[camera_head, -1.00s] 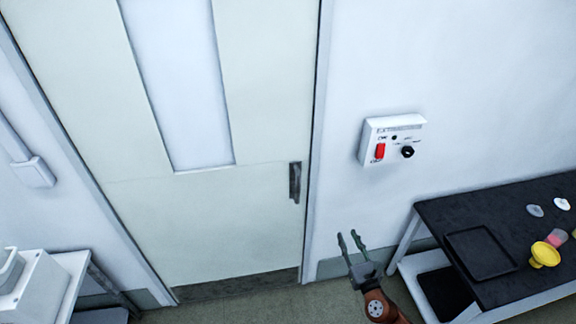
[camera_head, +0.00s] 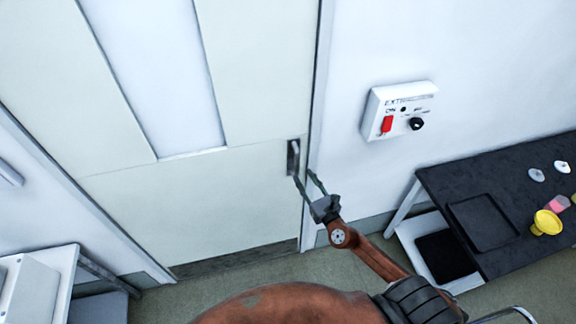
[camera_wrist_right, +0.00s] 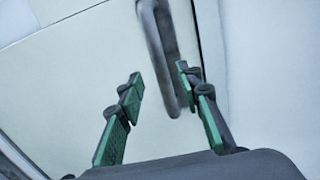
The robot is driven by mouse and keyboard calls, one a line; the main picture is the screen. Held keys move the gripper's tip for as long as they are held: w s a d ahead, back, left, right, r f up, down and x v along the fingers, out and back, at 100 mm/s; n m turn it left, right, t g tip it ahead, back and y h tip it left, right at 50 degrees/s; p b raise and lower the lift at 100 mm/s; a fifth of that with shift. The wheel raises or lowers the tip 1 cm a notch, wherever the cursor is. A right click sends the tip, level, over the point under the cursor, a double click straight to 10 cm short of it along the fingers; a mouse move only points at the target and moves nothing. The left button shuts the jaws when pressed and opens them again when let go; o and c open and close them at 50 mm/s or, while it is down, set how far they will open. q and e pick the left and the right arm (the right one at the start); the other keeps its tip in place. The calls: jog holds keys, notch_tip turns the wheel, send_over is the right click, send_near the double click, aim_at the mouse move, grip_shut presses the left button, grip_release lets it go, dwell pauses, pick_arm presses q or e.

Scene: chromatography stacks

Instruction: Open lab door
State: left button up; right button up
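The lab door (camera_head: 225,200) is pale, with a tall narrow window, and looks shut in its frame. Its dark upright handle (camera_head: 293,157) is near the right edge of the door. My right gripper (camera_head: 306,178) is open just below and right of the handle in the head view. In the right wrist view the green-padded fingers of the gripper (camera_wrist_right: 158,85) are spread apart, and the lower end of the handle (camera_wrist_right: 168,60) shows between and beyond their tips. I cannot tell whether they touch it. My left gripper is not in view.
A white extraction control box (camera_head: 400,110) with a red switch is on the wall right of the door. A black-topped table (camera_head: 440,185) with a tray (camera_head: 482,222) and a yellow funnel-like piece (camera_head: 546,222) stands at right. A white bench (camera_head: 62,262) stands at left.

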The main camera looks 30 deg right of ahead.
aim_at(298, 168)
jog(key=w, duration=0.6)
jog(key=shift+w+d+p, duration=0.1)
jog(key=shift+d+p, duration=0.05)
jog(key=shift+p, duration=0.25)
jog(key=shift+w, duration=0.35)
jog(key=shift+c, duration=0.3)
jog(key=c, duration=0.3)
grip_shut()
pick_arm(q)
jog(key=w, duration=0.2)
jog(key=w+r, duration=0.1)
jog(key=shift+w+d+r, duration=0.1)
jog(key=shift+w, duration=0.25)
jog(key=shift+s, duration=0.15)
